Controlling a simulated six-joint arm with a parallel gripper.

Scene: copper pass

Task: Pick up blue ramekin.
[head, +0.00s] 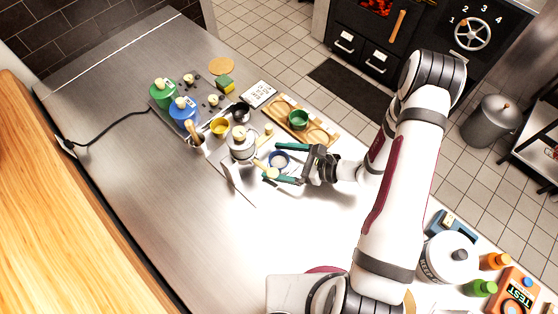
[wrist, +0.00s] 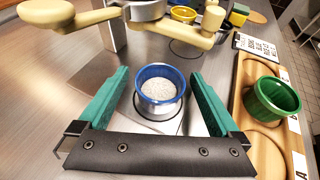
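The blue ramekin (wrist: 147,90) holds pale granular contents and stands upright on a light plate or scale (wrist: 166,122) with a dark ring. It also shows in the head view as a blue-rimmed dish (head: 278,169). My gripper (wrist: 158,97) is open, with one green finger on each side of the ramekin. In the wrist view there are gaps between both fingers and the ramekin. In the head view my gripper (head: 272,161) reaches in from the right, its fingers on either side of the ramekin.
A grinder with a cream crank handle (wrist: 140,22) stands just beyond the ramekin. To the right, a wooden tray (wrist: 240,112) holds a green ramekin (wrist: 272,98). A yellow ramekin (wrist: 184,14) sits farther back. The steel counter (head: 120,160) is clear toward the left.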

